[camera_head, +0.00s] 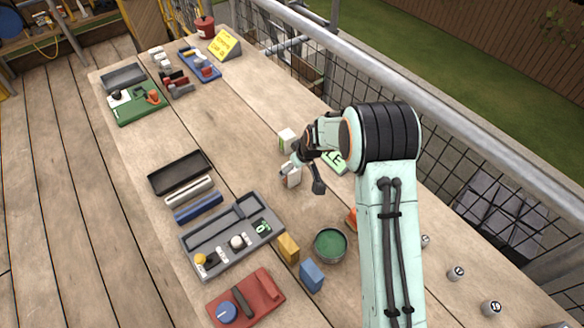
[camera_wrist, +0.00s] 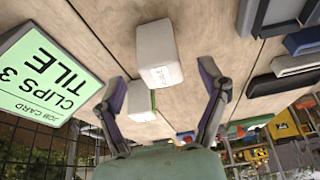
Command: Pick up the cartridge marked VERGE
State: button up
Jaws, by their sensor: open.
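A pale block-shaped cartridge (camera_wrist: 157,50) with a small dark label stands between the spread fingers of my gripper (camera_wrist: 163,84) in the wrist view. Its label is too small to read, so I cannot confirm VERGE. A second pale block with a green strip (camera_wrist: 141,103) shows beyond it. In the head view, my open gripper (camera_head: 301,180) is low over the bench, with a pale block (camera_head: 293,178) at its fingers, partly hidden. The white and green block (camera_head: 287,140) stands farther back. The gripper holds nothing.
A green job card (camera_wrist: 48,75) reading "CLIPS 3 TILE" stands close beside the blocks, partly behind my arm in the head view (camera_head: 334,162). A grey tray (camera_head: 188,238), a green tin (camera_head: 330,245), and yellow (camera_head: 288,248) and blue (camera_head: 312,275) blocks lie nearer. The bench's far middle is clear.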

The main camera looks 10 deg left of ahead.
aim_at(294, 170)
jog(key=shift+x, duration=2.3)
jog(key=c, duration=1.2)
